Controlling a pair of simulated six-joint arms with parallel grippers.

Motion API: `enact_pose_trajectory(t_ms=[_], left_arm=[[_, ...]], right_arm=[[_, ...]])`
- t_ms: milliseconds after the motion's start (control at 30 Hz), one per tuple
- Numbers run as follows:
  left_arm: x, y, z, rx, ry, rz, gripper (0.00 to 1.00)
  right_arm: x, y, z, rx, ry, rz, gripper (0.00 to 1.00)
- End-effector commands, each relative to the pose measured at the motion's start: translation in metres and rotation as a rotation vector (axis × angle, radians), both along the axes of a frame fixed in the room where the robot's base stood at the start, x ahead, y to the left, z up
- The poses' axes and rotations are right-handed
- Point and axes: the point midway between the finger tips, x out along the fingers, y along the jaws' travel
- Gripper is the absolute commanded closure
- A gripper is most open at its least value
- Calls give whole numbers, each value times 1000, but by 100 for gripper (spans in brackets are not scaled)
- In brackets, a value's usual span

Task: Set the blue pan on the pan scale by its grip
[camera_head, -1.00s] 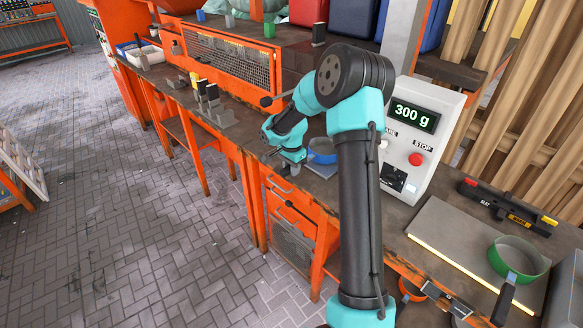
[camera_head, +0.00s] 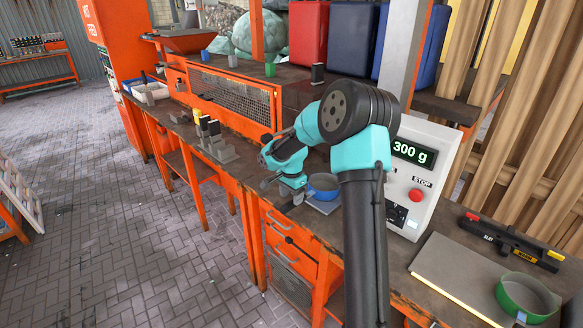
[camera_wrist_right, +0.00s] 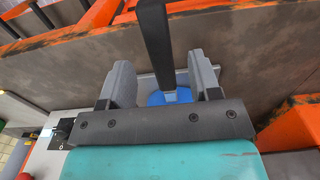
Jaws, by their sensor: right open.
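The blue pan (camera_head: 324,187) sits on the light plate (camera_head: 325,208) of the pan scale, in front of its white housing (camera_head: 409,187), whose green display reads 300 g. My right gripper (camera_head: 293,197) is low at the pan's left side in the head view. In the right wrist view its two grey fingers (camera_wrist_right: 160,82) are open. The pan's dark grip (camera_wrist_right: 155,42) runs between them, with a gap on each side. Part of the blue pan (camera_wrist_right: 174,97) shows beyond the fingers. My left gripper is out of view.
A grey stand with dark uprights (camera_head: 215,145) is on the bench to the left.

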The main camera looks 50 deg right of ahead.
Motion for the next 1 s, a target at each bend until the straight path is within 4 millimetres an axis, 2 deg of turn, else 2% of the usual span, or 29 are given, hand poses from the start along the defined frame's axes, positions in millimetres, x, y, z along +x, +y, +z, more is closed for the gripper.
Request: enact_pose_trajectory(t_ms=[200, 600, 800, 1000], left_arm=[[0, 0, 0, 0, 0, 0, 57], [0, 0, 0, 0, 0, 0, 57], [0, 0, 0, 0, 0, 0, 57], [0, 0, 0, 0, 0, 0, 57]], right_arm=[[0, 0, 44, -1, -3, 0, 43], [0, 0, 116, -1, -3, 1, 43], [0, 0, 132, 0, -1, 0, 43], [0, 0, 133, 1, 1, 0, 43]])
